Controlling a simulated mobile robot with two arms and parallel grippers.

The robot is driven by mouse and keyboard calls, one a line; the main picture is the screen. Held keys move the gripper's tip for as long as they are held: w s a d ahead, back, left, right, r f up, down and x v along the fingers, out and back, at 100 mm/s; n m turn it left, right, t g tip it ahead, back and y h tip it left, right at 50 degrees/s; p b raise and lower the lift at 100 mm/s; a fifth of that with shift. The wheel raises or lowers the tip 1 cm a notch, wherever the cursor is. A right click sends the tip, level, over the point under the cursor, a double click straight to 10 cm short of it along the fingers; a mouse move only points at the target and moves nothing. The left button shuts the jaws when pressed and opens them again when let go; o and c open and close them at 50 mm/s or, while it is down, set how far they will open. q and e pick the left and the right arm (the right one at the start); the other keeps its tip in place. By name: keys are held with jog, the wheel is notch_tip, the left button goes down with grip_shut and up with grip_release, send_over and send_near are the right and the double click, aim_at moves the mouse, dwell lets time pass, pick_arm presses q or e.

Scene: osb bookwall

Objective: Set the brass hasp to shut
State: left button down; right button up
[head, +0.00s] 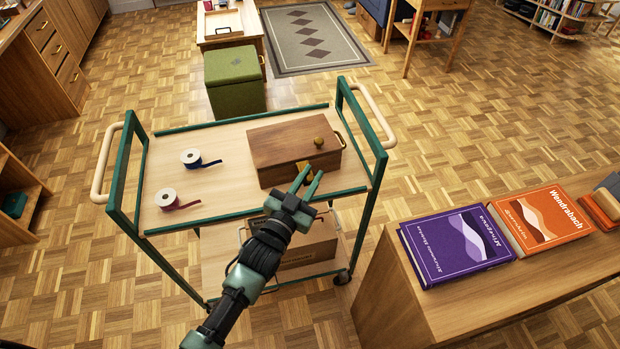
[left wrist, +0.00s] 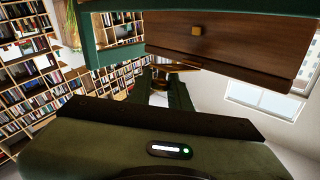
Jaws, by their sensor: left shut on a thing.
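The brown wooden box (head: 283,150) sits on the top shelf of a green-framed trolley. The brass hasp (head: 305,170) is on its near side, partly hidden by my left gripper (head: 307,184). My left gripper reaches up from below, its two green fingers at the hasp, shut on it. In the left wrist view the box (left wrist: 235,48) is at the top, with the brass hasp (left wrist: 176,67) at the fingertips. A small square brass piece (left wrist: 198,30) shows on the box's face, apart from the fingers. The exact hasp angle is hard to tell. My right gripper is not in view.
A brass knob (head: 319,142) stands on the box lid. A table with a purple book (head: 455,245) and an orange book (head: 542,220) is at the right.

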pick_arm(q)
notch_tip(320, 180, down, 2)
jog(key=m+b, duration=0.1)
jog(key=b, duration=0.1)
jog(key=m+t+h+b, duration=0.1)
jog(key=b, duration=0.2)
jog(key=shift+f+t+b, duration=0.25)
jog(key=shift+t+b, duration=0.05)
jog(key=shift+b, duration=0.05)
jog(key=shift+r+m+t+b, duration=0.15)
jog(key=shift+m+t+b, duration=0.15)
jog(key=shift+m+b, duration=0.2)
jog(key=c, duration=1.3)
grip_release()
jog(key=shift+s, duration=0.1)
jog(key=v, duration=0.7)
jog(key=shift+s+a+b, duration=0.2)
jog(key=shift+s+b, duration=0.1)
jog(key=shift+b, duration=0.1)
